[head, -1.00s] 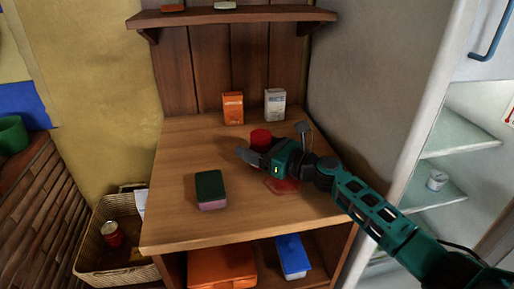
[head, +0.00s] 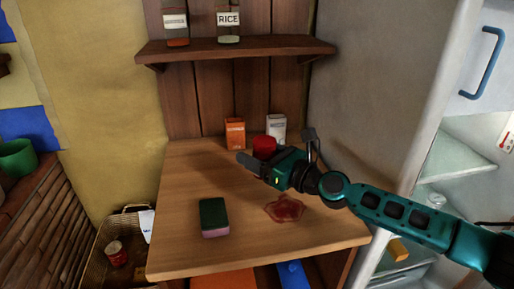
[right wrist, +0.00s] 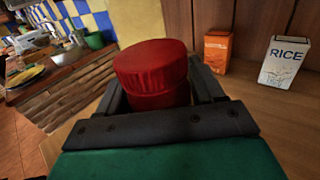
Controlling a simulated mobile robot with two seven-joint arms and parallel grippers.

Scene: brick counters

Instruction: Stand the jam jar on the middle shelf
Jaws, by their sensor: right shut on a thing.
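The jam jar (head: 264,147) shows as a red-topped round thing above the back half of the wooden counter (head: 180,245). My right gripper (head: 256,160) is shut on it. In the right wrist view the red lid (right wrist: 152,72) stands between the two dark fingers, roughly upright; the jar's lower part is hidden by the gripper. A brown wooden shelf (head: 240,48) is on the panelled wall above the counter, with a noodles jar (head: 176,28) and a rice jar (head: 228,24) on it. Only this wall shelf shows in full. My left gripper is not in view.
An orange box (head: 235,133) and a white rice box (head: 276,129) stand at the counter's back. A sponge (head: 213,217) and a red spill (head: 285,208) lie in front. A basket (head: 95,262) is at the left, an open fridge (head: 455,150) at the right.

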